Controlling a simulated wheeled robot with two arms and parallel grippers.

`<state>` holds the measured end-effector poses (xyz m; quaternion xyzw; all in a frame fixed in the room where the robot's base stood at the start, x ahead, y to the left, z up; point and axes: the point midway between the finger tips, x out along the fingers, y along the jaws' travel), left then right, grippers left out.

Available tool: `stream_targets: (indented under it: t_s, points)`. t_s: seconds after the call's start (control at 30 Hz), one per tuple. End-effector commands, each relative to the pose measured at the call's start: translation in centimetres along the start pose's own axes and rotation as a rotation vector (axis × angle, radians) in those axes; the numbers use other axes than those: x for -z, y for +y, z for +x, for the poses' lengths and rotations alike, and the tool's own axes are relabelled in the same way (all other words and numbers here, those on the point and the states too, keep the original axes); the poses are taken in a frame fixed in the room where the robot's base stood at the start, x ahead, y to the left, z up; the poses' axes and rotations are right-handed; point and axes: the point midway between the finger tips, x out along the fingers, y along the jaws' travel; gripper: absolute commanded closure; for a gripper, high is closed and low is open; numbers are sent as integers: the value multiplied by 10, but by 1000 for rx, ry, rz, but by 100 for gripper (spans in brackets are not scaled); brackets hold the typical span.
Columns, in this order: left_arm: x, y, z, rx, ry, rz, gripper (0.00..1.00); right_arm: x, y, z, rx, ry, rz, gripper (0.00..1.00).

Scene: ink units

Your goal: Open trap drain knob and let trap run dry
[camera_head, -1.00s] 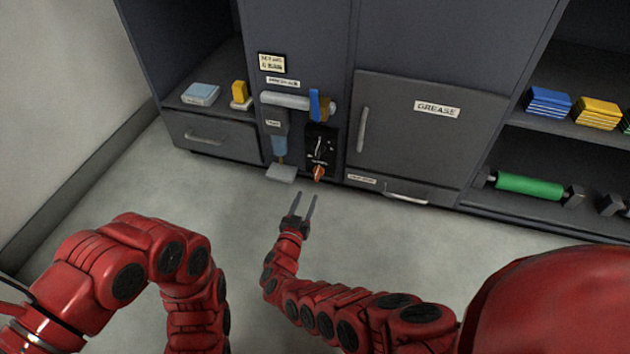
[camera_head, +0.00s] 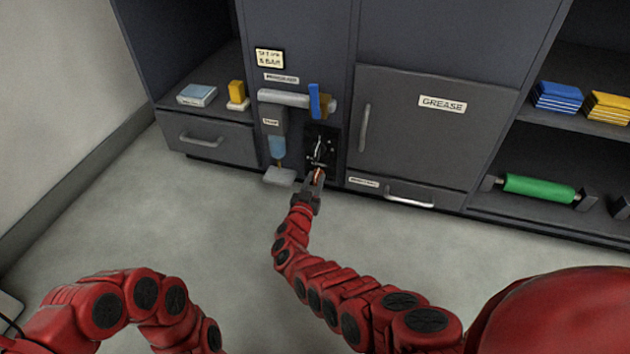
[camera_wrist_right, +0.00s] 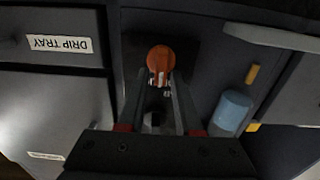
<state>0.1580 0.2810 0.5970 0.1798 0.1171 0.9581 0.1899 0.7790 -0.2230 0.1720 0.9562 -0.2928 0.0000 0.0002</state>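The orange drain knob (camera_head: 317,175) sits low on a black panel (camera_head: 321,144) at the cabinet front. In the right wrist view it shows as a round orange cap (camera_wrist_right: 160,58). My right gripper (camera_head: 316,184) is at the knob; its fingers (camera_wrist_right: 161,84) stand apart, with tips at the knob's two sides. Whether they touch it I cannot tell. The trap's bluish bowl (camera_head: 277,148) hangs left of the panel and also shows in the wrist view (camera_wrist_right: 231,110). Whether it holds liquid is unclear. My left gripper is out of view.
A small grey tray (camera_head: 280,176) lies below the trap. A grey horizontal pipe with a blue lever (camera_head: 314,101) is above. A GREASE door (camera_head: 425,125) with a handle is right of the panel. A drawer (camera_head: 207,137) is left. The floor in front is clear.

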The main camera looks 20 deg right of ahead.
Motion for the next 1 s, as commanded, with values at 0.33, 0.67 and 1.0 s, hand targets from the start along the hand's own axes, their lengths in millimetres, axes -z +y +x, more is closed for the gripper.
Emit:
stream_targets:
  t_s: [0.33,0.67,1.0]
  points:
    - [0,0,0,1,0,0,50,0,0,0,0,0,0,100]
    - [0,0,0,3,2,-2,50,0,0,0,0,0,35,100]
    - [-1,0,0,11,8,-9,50,-1,4,-1,-1,1,252,100]
